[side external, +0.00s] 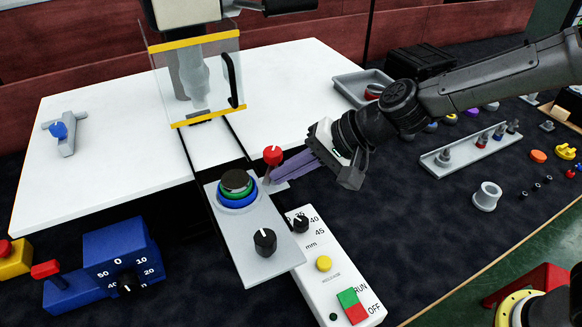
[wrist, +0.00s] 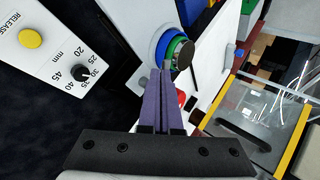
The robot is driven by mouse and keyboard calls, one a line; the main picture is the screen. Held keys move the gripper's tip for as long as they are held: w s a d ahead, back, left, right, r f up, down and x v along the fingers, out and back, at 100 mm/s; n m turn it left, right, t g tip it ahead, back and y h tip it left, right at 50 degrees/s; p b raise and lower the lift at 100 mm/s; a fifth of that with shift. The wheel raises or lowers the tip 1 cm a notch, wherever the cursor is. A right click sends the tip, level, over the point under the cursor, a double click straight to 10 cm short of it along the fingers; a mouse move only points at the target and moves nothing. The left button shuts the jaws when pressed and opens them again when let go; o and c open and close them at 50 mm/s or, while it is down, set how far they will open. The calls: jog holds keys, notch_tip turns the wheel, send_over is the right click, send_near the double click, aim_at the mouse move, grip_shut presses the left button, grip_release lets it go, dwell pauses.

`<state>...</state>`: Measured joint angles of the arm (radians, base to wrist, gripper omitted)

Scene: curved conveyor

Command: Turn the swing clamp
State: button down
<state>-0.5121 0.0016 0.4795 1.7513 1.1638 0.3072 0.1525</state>
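A red knob (side external: 272,155) on a short stem, probably part of the swing clamp, stands at the upper right edge of a grey fixture plate (side external: 258,225). A stack of blue, green and dark round parts (side external: 237,187) sits on this plate. My gripper (side external: 268,176) has purple fingers, close together, with their tips low beside the red knob. In the wrist view the fingertips (wrist: 161,72) lie near the edge of the round stack (wrist: 176,50). The red knob (wrist: 181,97) is partly hidden behind the fingers. I cannot see anything held between them.
A black knob (side external: 265,241) is on the plate's near end. A white control panel (side external: 330,275) lies beside it. A clear guard (side external: 197,78) with yellow edges stands behind.

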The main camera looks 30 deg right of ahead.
jog(key=shift+a, duration=0.85)
jog(key=shift+w+a, duration=0.3)
jog(key=shift+a, duration=0.2)
jog(key=shift+w+a, duration=0.2)
jog(key=shift+a, duration=0.1)
jog(key=shift+s, duration=0.45)
jog(key=s, duration=0.3)
jog(key=shift+s+r, duration=0.3)
jog(key=shift+s, duration=0.1)
jog(key=s+r, duration=0.6)
jog(key=shift+s+r, duration=0.15)
jog(key=shift+s, duration=0.15)
